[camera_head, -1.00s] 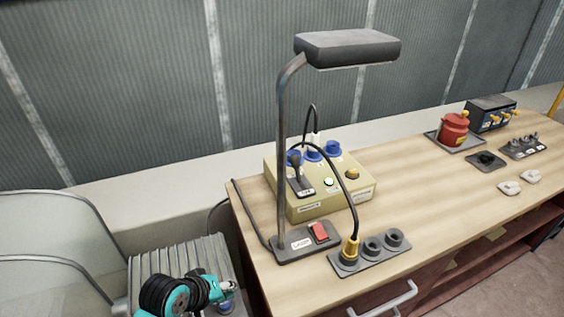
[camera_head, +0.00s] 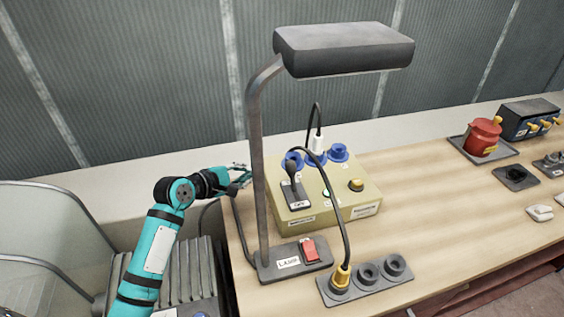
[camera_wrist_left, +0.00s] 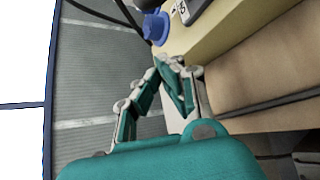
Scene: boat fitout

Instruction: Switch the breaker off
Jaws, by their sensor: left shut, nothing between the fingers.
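A pale yellow power box (camera_head: 355,207) stands on the bench. A black lever switch (camera_head: 292,180) on a dark plate sits on its top left; it looks like the breaker, and its knob points up and back. A small label is on its plate, too small to read surely. My left gripper (camera_head: 242,176) is shut and empty, left of the box and close to the lamp post, apart from the lever. The left wrist view shows its fingers (camera_wrist_left: 175,88) together, with the box side (camera_wrist_left: 225,25) beyond. My right gripper is not in view.
A desk lamp (camera_head: 261,150) rises between my left gripper and the box; its base has a red switch (camera_head: 310,248). A black cable (camera_head: 343,210) arches past the lever to a socket strip (camera_head: 367,280). Blue sockets (camera_head: 338,152) line the box's back. A red switch unit (camera_head: 482,136) stands right.

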